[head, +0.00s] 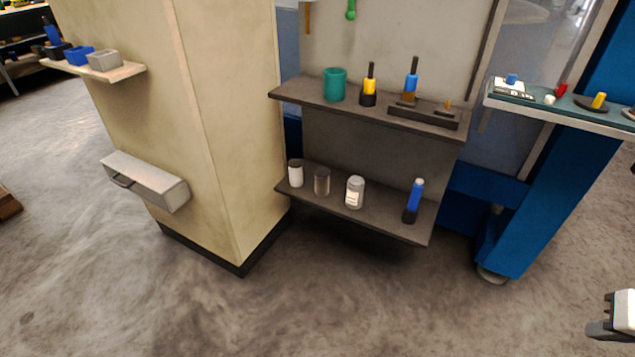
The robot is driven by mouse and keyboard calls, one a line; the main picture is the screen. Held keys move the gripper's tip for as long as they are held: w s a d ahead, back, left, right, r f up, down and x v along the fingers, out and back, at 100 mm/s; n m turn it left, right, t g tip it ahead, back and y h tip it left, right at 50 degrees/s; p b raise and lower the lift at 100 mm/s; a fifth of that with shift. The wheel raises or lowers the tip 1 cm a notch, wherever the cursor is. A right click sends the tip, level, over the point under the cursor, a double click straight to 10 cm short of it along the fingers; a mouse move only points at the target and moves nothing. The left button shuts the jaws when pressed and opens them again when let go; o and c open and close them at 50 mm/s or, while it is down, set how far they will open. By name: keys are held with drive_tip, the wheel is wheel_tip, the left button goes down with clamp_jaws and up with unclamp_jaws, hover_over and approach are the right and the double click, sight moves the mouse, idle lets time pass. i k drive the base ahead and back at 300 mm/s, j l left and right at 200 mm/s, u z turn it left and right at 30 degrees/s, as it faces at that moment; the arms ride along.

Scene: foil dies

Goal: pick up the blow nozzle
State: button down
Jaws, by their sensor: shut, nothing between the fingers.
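I cannot tell for certain which thing is the blow nozzle. Upright candidates are a yellow and black tool (369,86) and a blue tool with a dark tip (411,78) on the upper grey shelf (300,92), and a blue and black piece (413,201) at the right end of the lower shelf (388,227). A green piece (351,10) hangs above, cut off by the top edge. My gripper (598,328) is partly in view at the lower right edge, shut and empty, well apart from both shelves.
A teal cup (335,85) stands on the upper shelf. A white can (296,174), a brown jar (322,182) and a labelled bottle (355,192) stand on the lower shelf. A beige pillar (225,120) is left; a blue cart (560,190) is right. The floor in front is clear.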

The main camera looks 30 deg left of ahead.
sight(417, 190)
drive_tip(key=i+j, duration=0.25)
drive_tip(key=j, duration=0.15)
drive_tip(key=i+j, duration=0.5)
drive_tip(key=j, duration=0.25)
drive_tip(key=i+j, duration=0.3)
drive_tip(key=z, duration=0.35)
drive_tip(key=k+j+z, duration=0.15)
drive_tip(key=z, duration=0.3)
drive_tip(key=k+j+z, duration=0.15)
drive_tip(key=z, duration=0.3)
drive_tip(key=k+j+z, duration=0.1)
drive_tip(key=z, duration=0.35)
drive_tip(key=k, duration=0.8)
